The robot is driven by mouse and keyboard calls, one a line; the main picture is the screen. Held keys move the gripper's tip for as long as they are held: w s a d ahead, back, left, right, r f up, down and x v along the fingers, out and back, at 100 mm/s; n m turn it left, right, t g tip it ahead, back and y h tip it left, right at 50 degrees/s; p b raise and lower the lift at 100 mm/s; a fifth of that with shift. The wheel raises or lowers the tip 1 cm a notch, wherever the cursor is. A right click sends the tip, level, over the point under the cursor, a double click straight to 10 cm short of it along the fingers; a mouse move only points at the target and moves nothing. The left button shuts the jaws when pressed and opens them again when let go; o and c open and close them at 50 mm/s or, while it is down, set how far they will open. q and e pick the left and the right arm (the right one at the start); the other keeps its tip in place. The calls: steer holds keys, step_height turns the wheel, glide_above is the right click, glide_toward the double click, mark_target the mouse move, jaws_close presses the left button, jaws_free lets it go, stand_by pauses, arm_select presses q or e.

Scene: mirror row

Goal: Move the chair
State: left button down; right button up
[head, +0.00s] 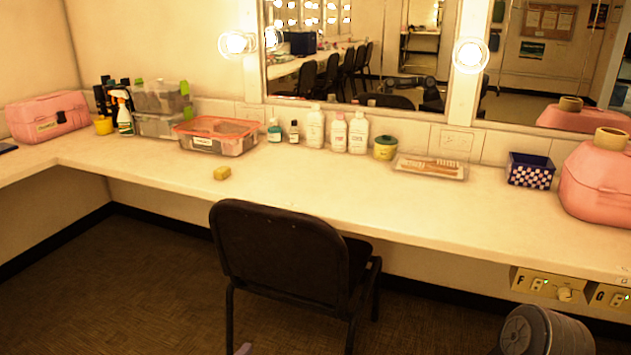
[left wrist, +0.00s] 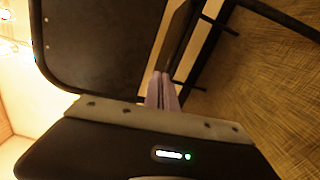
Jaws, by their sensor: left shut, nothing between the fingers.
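The black chair (head: 283,250) stands in front of the long counter, its back toward me and its seat partly under the counter edge. In the left wrist view its dark back (left wrist: 100,45) fills the upper left, with its legs and frame at the upper right. My left gripper (left wrist: 162,90) is shut with nothing between its pale fingers, whose tips are close to the edge of the chair back. I cannot tell whether they touch it. In the head view only a small tip of my left gripper (head: 243,349) shows at the bottom edge. My right gripper is not visible.
The counter (head: 330,195) holds a pink case (head: 47,117), several bottles, clear boxes, a yellow sponge (head: 222,173), a checkered basket (head: 530,171) and a large pink container (head: 598,185). Mirrors with lit bulbs line the wall. Floor left of the chair (head: 120,280) is clear.

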arm_select(q)
steer(key=s+d+f+m+g+h, duration=0.1)
steer(key=s+d+f+g, duration=0.3)
steer(key=s+d, duration=0.15)
steer(key=s+d+f+g+h+b, duration=0.1)
steer(key=s+d+f+g+h, duration=0.1)
steer(key=s+d+f+g, duration=0.35)
steer(key=s+d+f+m+g+h, duration=0.1)
steer(key=s+d+f+g, duration=0.15)
steer(key=s, duration=0.55)
steer(key=s+a+f+m+g+y+b, duration=0.2)
steer(key=s+f+m+y, duration=0.15)
steer(key=s, duration=0.45)
steer(key=s+a+f+m+g+y+b, duration=0.25)
steer(key=s+f, duration=0.25)
steer(key=s, duration=0.4)
step_height(320, 180, up, 27)
steer(key=d+m+t+p, duration=0.1)
steer(key=m+p, duration=0.4)
steer(key=p, duration=1.7)
steer(key=shift+s+d+y, duration=0.3)
steer(key=shift+s+d, duration=0.1)
steer(key=shift+d, duration=0.35)
